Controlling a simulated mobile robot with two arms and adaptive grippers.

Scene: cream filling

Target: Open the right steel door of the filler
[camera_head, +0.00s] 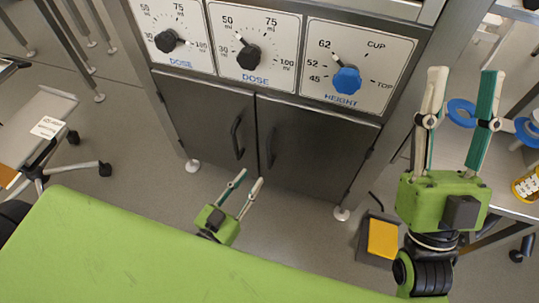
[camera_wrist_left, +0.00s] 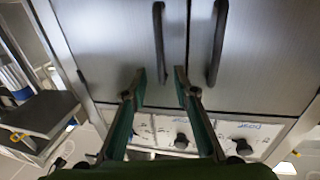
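The filler's right steel door (camera_head: 318,150) is shut, with a dark vertical handle (camera_head: 271,147) near its left edge. The left steel door (camera_head: 205,115) is shut beside it. My left gripper (camera_head: 252,176) is open and empty, in front of and below the handles in the head view. In the left wrist view, turned upside down, the right door's handle (camera_wrist_left: 160,42) lines up between my open left fingertips (camera_wrist_left: 160,72); I cannot tell how far beyond them it is. My right gripper (camera_head: 464,72) is open and empty, fingers up, right of the filler.
Dose and height dials (camera_head: 347,80) sit above the doors. A side table (camera_head: 505,190) with blue rings and a jar (camera_head: 527,185) stands at the right. A yellow-topped item (camera_head: 383,239) is low near the filler's right foot. A wheeled cart is at the left.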

